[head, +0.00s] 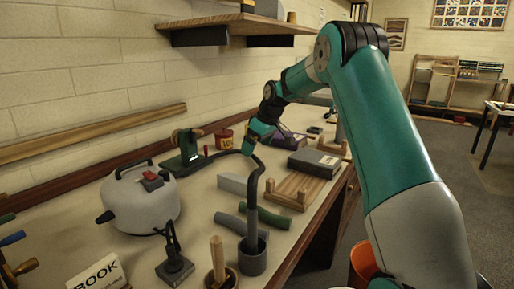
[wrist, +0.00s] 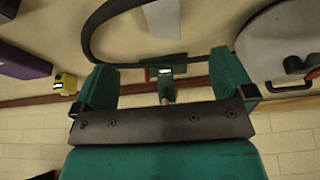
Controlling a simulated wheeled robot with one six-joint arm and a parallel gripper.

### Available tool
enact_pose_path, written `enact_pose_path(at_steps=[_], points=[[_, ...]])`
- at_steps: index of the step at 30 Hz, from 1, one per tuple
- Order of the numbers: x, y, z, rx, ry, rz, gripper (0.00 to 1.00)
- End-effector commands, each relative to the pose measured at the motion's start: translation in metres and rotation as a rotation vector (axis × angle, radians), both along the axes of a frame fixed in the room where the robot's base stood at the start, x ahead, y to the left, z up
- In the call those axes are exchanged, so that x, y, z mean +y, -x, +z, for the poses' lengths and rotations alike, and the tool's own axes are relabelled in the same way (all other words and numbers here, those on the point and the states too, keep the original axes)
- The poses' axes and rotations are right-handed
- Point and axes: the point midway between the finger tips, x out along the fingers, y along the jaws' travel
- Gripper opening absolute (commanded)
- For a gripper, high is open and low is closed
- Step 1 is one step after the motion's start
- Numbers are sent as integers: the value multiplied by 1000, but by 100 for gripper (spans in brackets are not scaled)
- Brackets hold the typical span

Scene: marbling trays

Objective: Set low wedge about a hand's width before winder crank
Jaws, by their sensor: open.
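The winder (head: 188,158) stands on the bench near the wall, with a green base, a spool and a small red crank handle (head: 206,150). It also shows beyond my fingers in the wrist view (wrist: 152,62). A light grey block (head: 232,184), possibly the low wedge, lies on the bench in front and to the right of the winder; its slope is unclear. A pale grey piece, perhaps the same block, shows at the top of the wrist view (wrist: 162,18). My gripper (head: 257,136) is open above the bench, right of the winder, with nothing visible between its fingers (wrist: 163,78).
A white lidded pot (head: 140,203) stands left. Grey-green rolls (head: 236,224), a wooden stand (head: 294,188) and a dark box (head: 315,163) lie right.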

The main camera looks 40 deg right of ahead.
Motion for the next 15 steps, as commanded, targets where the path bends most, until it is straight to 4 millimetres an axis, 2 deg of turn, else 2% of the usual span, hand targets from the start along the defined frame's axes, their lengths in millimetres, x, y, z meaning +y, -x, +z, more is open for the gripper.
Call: enact_pose_path(at_steps=[10, 15], points=[[0, 0, -1, 0, 0, 0, 100], [2, -6, -14, 1, -1, 2, 100]])
